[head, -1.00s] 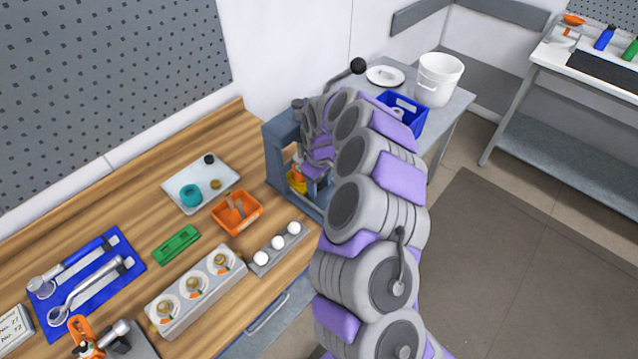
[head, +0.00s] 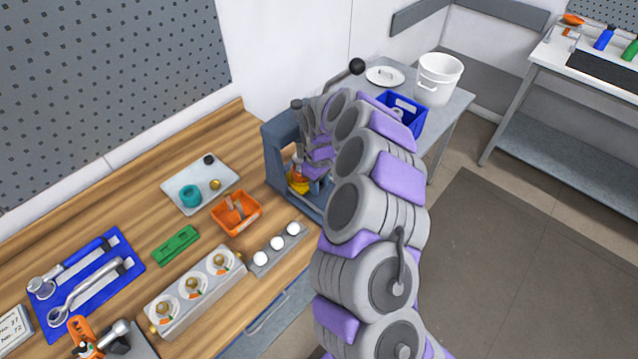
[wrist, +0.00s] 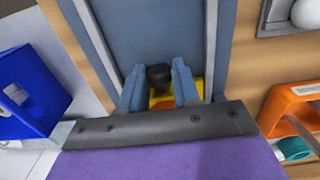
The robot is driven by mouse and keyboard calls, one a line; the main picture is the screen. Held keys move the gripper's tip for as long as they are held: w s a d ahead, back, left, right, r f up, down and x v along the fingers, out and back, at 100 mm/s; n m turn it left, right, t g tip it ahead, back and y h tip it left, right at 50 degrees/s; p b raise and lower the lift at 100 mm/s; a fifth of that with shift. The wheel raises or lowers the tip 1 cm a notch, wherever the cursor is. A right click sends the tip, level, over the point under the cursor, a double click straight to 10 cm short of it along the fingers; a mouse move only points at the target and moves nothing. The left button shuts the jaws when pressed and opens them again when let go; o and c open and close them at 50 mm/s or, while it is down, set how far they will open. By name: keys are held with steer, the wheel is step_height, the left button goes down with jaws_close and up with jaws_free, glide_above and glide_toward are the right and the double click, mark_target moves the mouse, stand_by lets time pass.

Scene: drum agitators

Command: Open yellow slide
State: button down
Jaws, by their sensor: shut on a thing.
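The yellow slide (head: 298,184) sits low inside the blue-grey press frame (head: 282,150) at the back end of the wooden bench. In the wrist view, the yellow slide (wrist: 163,104) shows between and behind my fingers, with a black knob (wrist: 158,74) standing on it. My gripper (wrist: 157,84) has its two blue-grey fingers on either side of this knob and is shut on it. The exact contact is partly hidden by the fingers and the palm. In the head view my arm covers much of the press and the gripper is hard to make out.
A lever with a black ball (head: 357,66) rises above the press. An orange tray (head: 237,212) and a grey block with white pieces (head: 277,245) lie close on the bench. A blue crate (head: 418,112) and a white bucket (head: 438,78) stand on the grey table behind.

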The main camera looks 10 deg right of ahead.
steer(key=shift+s+d+p, duration=0.3)
steer(key=shift+s+d, duration=0.6)
steer(key=shift+s, duration=0.35)
steer(key=shift+s+d+p, duration=0.3)
steer(key=shift+s+d, duration=0.65)
steer(key=shift+s, duration=0.35)
steer(key=shift+s+d+p, duration=0.3)
steer(key=shift+s+d, duration=0.6)
steer(key=shift+s, duration=0.35)
steer(key=c, duration=0.8)
jaws_free()
steer(key=shift+w, duration=0.1)
steer(key=shift+c, duration=0.2)
step_height(320, 180, up, 17)
steer(key=p, duration=0.2)
steer(key=shift+r, duration=0.15)
